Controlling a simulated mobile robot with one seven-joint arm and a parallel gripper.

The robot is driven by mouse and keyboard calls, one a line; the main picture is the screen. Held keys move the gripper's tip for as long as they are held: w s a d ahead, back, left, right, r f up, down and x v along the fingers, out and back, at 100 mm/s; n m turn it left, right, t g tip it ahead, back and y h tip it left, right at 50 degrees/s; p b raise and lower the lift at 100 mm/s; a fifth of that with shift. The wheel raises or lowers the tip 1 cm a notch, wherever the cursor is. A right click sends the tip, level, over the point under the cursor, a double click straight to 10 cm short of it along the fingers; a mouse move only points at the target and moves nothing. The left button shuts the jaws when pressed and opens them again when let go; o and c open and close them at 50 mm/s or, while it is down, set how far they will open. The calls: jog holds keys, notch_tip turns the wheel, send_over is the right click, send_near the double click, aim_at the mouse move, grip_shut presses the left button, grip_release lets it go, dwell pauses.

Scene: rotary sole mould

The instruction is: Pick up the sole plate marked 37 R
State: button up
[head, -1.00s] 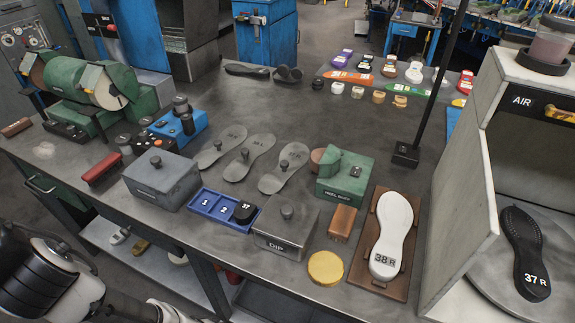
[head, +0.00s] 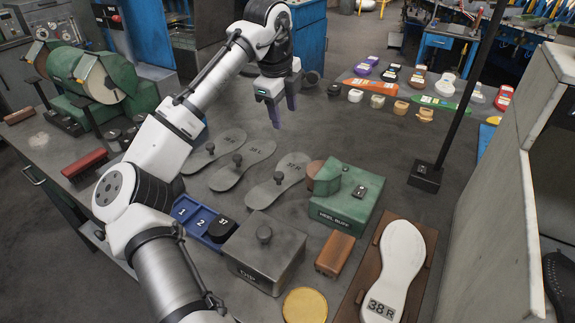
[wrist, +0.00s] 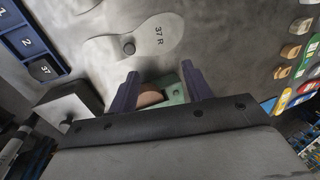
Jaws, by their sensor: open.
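The grey sole plate marked 37 R (wrist: 160,45) lies flat near the top of the wrist view, with a round dark knob on it. My gripper (head: 283,113) is open and empty, raised above the bench beyond the plates. In the wrist view the open fingers (wrist: 160,72) point towards the plate, apart from it.
The green heel buff box (head: 345,200), steel DIP box (head: 262,252) and blue numbered tray (head: 190,213) stand around the plates. A white 38 R sole (head: 402,258) lies on a brown board. A black post (head: 455,90) rises at right. A black sole (head: 558,285) is partly visible.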

notch_tip(320, 180, down, 2)
jog(key=s+a+f+g+y, duration=0.1)
jog(key=s+a+g, duration=0.1)
jog(key=a, duration=0.1)
send_over(278, 174)
jog(key=w, duration=0.1)
jog(key=shift+m, duration=0.4)
jog(key=f, duration=0.6)
jog(key=shift+a+f, duration=0.15)
jog(key=shift+a, duration=0.25)
jog(key=shift+s+d+f+p, duration=0.15)
jog(key=shift+f+p, duration=0.1)
jog(key=shift+f, duration=0.8)
jog(key=shift+s+d+f+p, duration=0.1)
jog(key=shift+f+p, duration=0.15)
jog(key=shift+f, duration=0.75)
jog(key=shift+s+d+f+p, duration=0.15)
jog(key=shift+f+p, duration=0.1)
jog(key=shift+f, duration=0.8)
jog(key=shift+c, duration=0.2)
jog(key=c, duration=1)
grip_shut()
jog(key=shift+r, duration=0.15)
